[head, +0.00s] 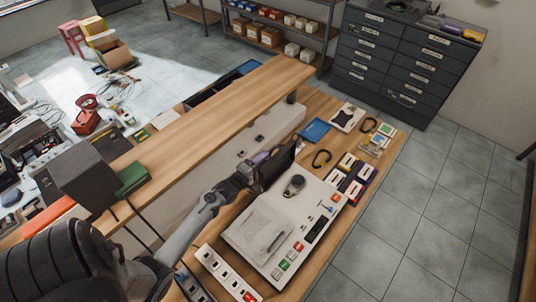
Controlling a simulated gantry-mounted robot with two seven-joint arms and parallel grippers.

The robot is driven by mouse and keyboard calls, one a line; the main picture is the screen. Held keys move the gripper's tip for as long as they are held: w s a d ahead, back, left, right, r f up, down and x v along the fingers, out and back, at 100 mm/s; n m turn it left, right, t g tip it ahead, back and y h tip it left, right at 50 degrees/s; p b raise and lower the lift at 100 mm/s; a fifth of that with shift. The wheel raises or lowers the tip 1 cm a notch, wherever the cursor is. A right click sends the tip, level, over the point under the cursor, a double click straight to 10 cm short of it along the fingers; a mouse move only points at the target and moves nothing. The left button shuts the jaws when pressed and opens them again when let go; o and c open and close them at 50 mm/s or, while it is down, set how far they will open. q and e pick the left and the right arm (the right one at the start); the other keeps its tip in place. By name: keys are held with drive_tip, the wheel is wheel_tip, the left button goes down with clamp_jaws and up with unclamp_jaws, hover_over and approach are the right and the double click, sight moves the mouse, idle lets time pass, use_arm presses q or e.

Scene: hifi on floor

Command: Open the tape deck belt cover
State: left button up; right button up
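The tape deck (306,208) is a pale flat unit lying on the wooden bench. A clear, glossy rectangular panel (258,232) lies over its near left part and looks shut; I cannot tell whether this is the belt cover. A round dark knob (294,186) sits near the deck's far edge. My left gripper (275,165) is over the deck's far left edge, beside the knob. A dark slab shows at its end; I cannot tell its finger opening or any contact. My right gripper is not in view.
A raised wooden shelf (190,122) runs along the bench's left side, close to my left arm. Small coloured cartridges (345,178), black bands and a blue tray (315,130) lie beyond the deck. Tiled floor is clear at right.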

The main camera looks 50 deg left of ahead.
use_arm(q)
drive_tip(key=s+d, duration=0.1)
drive_tip(key=s, duration=0.5)
drive_tip(key=shift+d, duration=0.15)
drive_tip(key=shift+s, duration=0.15)
drive_tip(key=s+d+p, duration=0.2)
drive_tip(key=s+p, duration=0.3)
drive_tip(key=s, duration=0.7)
drive_tip(key=shift+d+p, duration=0.2)
drive_tip(key=shift+p, duration=0.15)
idle(0.5)
idle(0.5)
